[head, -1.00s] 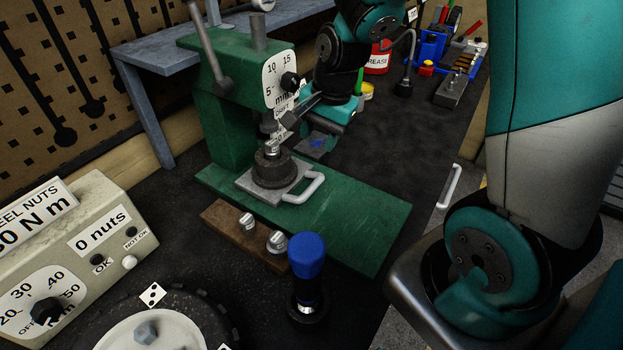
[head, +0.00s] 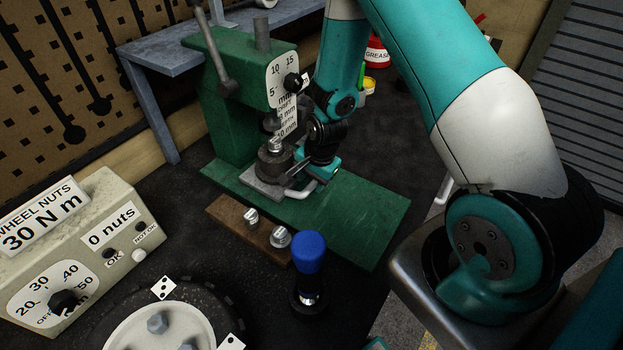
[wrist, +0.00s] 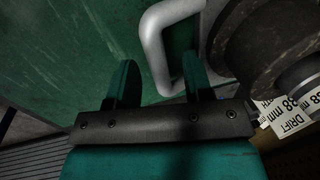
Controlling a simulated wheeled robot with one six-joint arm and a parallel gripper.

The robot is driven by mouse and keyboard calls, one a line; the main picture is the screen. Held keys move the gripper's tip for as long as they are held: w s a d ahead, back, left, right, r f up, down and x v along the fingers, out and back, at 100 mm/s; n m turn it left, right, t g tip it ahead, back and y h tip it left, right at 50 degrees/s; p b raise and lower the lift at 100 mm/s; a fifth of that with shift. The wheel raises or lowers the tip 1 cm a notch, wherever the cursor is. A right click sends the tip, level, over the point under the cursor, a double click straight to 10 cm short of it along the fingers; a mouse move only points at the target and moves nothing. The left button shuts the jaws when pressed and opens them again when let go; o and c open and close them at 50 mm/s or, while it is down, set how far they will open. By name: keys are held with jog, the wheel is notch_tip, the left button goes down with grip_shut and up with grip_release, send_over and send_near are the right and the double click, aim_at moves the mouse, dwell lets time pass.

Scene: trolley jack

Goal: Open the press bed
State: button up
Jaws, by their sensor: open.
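The green press (head: 225,110) stands at the back of the bench. Its bed, a grey metal plate (head: 258,187), carries a dark round block (head: 275,162) with a small silver piece on top. A pale U-shaped handle (head: 300,194) sticks out from the plate's right front; my arm partly covers it. My gripper (head: 312,178) is at the handle, low over the green base. In the wrist view my gripper (wrist: 158,72) is open, with the bar of the handle (wrist: 155,45) between the two fingers. I cannot tell whether a finger touches it.
A brown block with two silver pieces (head: 250,217) lies before the green base (head: 370,215). A blue-handled tool (head: 309,255) stands upright in front. A wheel (head: 165,325) and a torque box (head: 85,245) are at left. The base's right part is clear.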

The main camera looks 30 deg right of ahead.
jog(key=shift+w+f, duration=0.1)
jog(key=shift+f, duration=0.6)
grip_shut()
